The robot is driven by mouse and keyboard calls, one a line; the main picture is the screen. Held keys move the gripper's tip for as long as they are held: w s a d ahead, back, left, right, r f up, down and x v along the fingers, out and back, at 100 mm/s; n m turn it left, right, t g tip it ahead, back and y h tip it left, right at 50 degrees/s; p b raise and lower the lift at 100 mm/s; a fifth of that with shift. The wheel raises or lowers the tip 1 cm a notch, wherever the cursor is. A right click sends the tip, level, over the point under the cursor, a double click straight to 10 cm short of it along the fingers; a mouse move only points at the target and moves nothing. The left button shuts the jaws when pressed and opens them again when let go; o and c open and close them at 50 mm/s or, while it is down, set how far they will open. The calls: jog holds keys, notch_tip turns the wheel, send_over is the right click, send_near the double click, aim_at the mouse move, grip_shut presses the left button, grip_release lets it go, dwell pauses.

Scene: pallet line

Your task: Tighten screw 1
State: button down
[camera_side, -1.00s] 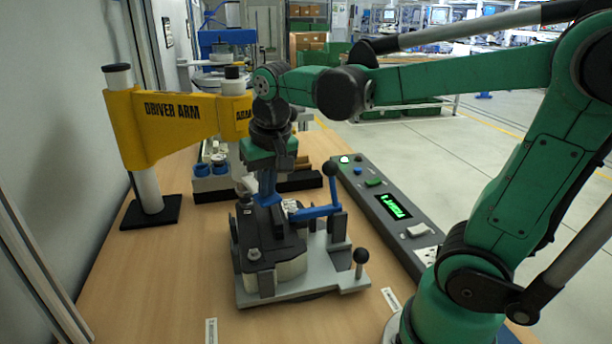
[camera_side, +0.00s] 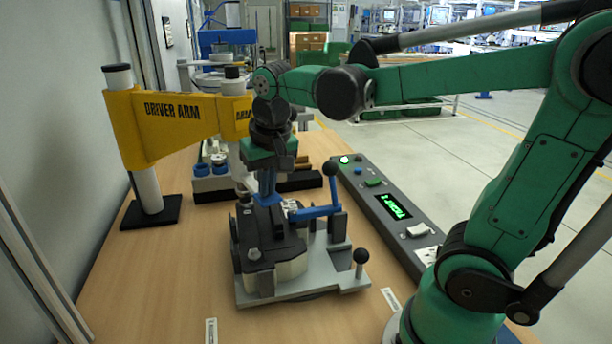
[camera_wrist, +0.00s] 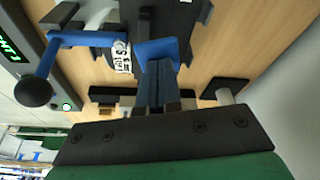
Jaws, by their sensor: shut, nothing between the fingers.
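My gripper (camera_side: 268,198) is shut, its blue fingers pointing down over the back part of the dark workpiece (camera_side: 275,242). The fingers also show together in the wrist view (camera_wrist: 158,65), with nothing visible between them. The workpiece sits in a grey fixture (camera_side: 310,285). A small raised fitting (camera_side: 254,254) is on its near left part; I cannot tell whether it is screw 1. The yellow driver arm (camera_side: 172,117) reaches from its post to just behind my gripper. Its tip is hidden by my wrist, and I cannot tell whether the fingers touch the workpiece.
A blue clamp lever (camera_side: 318,211) with a black knob stands right of my fingers. A control box (camera_side: 390,205) with a green display and lit green lamp (camera_side: 345,160) lies further right. Blue-capped parts (camera_side: 201,169) stand behind.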

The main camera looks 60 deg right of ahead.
jog(key=shift+f, duration=0.35)
dwell(4.7)
jog(key=shift+r, duration=0.15)
jog(key=w+d+v, duration=0.1)
jog(key=v, duration=0.7)
jog(key=shift+w+r, duration=0.35)
jog(key=shift+r, duration=0.25)
jog(key=s+a+f+n+t, duration=0.1)
jog(key=f+n, duration=0.1)
jog(key=f, duration=0.1)
jog(key=s+a+f+n+t+y, duration=0.1)
jog(key=a+f+t, duration=0.1)
jog(key=f, duration=0.2)
jog(key=s+a+f+n+t, duration=0.1)
jog(key=f+n, duration=0.1)
jog(key=f, duration=0.2)
jog(key=shift+s+a+n+t, duration=0.3)
jog(key=shift+s+a+t, duration=0.05)
jog(key=shift+s+t, duration=0.05)
